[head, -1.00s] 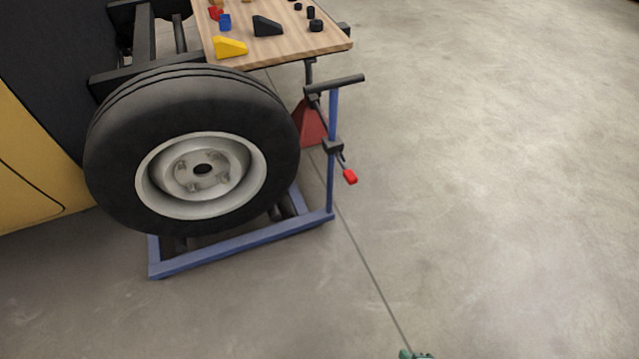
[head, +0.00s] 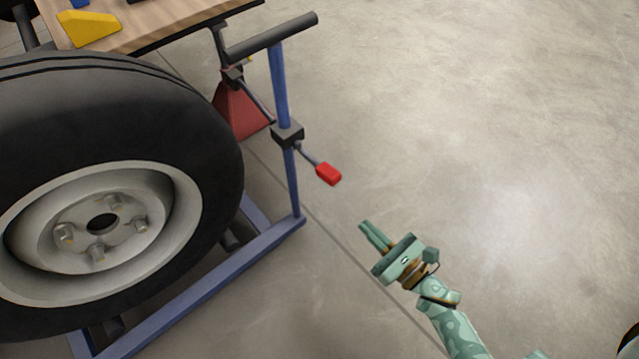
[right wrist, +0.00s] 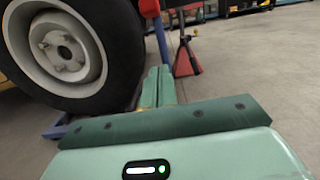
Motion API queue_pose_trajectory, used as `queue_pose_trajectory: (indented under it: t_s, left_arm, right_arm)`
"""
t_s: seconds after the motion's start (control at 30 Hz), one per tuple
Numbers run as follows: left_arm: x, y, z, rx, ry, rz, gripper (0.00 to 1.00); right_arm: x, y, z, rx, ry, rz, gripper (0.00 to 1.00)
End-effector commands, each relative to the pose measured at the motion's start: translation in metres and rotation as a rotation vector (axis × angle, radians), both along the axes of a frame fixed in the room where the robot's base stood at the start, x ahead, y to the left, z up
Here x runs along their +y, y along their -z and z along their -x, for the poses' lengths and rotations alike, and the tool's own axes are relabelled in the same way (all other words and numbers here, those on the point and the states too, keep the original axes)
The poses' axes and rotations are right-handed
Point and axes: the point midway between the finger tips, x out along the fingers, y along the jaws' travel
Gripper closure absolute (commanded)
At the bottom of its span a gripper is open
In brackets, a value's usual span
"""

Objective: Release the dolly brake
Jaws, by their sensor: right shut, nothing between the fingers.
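The dolly is a blue frame (head: 190,290) on the floor with a blue upright post and a black handlebar (head: 272,37) on top. The brake lever, with a red grip (head: 328,173), sticks out from a black clamp block (head: 287,134) on the post and slopes down to the right. My right gripper (head: 366,228) is shut and empty, below and to the right of the red grip, apart from it. My left gripper is not in view.
A large wheel (head: 110,200) rests on the dolly at the left. A wooden table (head: 150,22) with a yellow wedge (head: 90,27) stands behind it. A red jack stand (head: 238,108) is behind the post. The floor to the right is clear.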

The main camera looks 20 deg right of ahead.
Motion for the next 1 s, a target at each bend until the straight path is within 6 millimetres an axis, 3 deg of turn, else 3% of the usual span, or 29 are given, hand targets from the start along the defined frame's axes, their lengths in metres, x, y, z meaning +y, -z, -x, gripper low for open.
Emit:
queue_pose_trajectory:
  t_s: [0.27,0.73,0.83,1.0]
  left_arm:
    - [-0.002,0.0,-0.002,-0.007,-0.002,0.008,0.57]
    - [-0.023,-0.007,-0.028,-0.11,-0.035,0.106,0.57]
    - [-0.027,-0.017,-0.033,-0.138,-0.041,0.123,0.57]
    - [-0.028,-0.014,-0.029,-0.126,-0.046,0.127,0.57]
  right_arm:
    - [0.003,0.001,-0.007,0.003,0.0,-0.002,1.0]
    - [0.034,-0.003,-0.093,0.005,0.001,-0.003,1.0]
    - [0.035,-0.022,-0.096,0.002,0.0,0.0,1.0]
    - [0.037,-0.039,-0.099,0.005,0.0,-0.002,1.0]
